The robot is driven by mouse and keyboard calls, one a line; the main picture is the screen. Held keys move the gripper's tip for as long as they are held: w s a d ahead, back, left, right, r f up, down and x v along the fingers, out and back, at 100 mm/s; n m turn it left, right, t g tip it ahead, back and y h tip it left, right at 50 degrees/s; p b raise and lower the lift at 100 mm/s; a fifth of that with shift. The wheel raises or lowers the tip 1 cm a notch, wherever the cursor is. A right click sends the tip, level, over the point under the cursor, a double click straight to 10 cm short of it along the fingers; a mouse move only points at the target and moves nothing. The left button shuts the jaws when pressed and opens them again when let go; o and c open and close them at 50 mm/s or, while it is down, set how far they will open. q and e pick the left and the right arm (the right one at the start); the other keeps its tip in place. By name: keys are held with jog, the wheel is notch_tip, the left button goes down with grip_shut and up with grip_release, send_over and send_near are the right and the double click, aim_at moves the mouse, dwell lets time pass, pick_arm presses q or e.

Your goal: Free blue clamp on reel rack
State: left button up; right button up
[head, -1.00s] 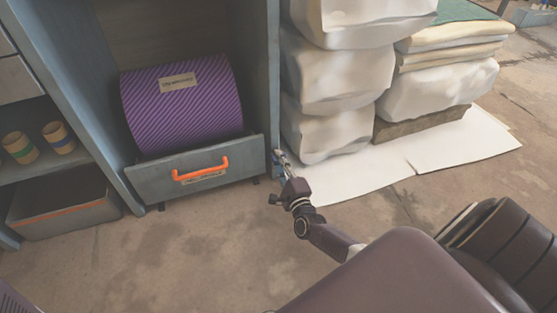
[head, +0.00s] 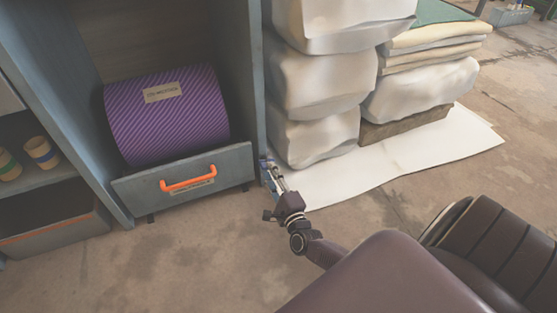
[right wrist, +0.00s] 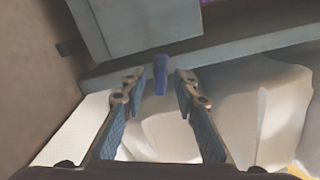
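The blue clamp (right wrist: 160,72) shows in the right wrist view as a small upright blue piece against the edge of the grey-blue reel rack (right wrist: 230,50). My right gripper (right wrist: 160,86) is open, with one finger on each side of the clamp's lower end and a gap on both sides. In the head view my right gripper (head: 274,173) reaches the foot of the rack's right post (head: 257,100); the clamp cannot be made out clearly there. The rack holds a purple striped reel (head: 165,120) above a front panel with an orange handle (head: 188,178). My left gripper is not in view.
White wrapped bundles (head: 320,80) stand stacked close to the right of the post, on a white sheet (head: 430,150). A shelf with cups (head: 40,150) and a grey bin (head: 55,230) stand at the left. The floor (head: 200,260) before the rack is clear.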

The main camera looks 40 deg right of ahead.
jog(key=v, duration=0.8)
jog(key=shift+s+a, duration=0.15)
jog(key=shift+s, duration=0.2)
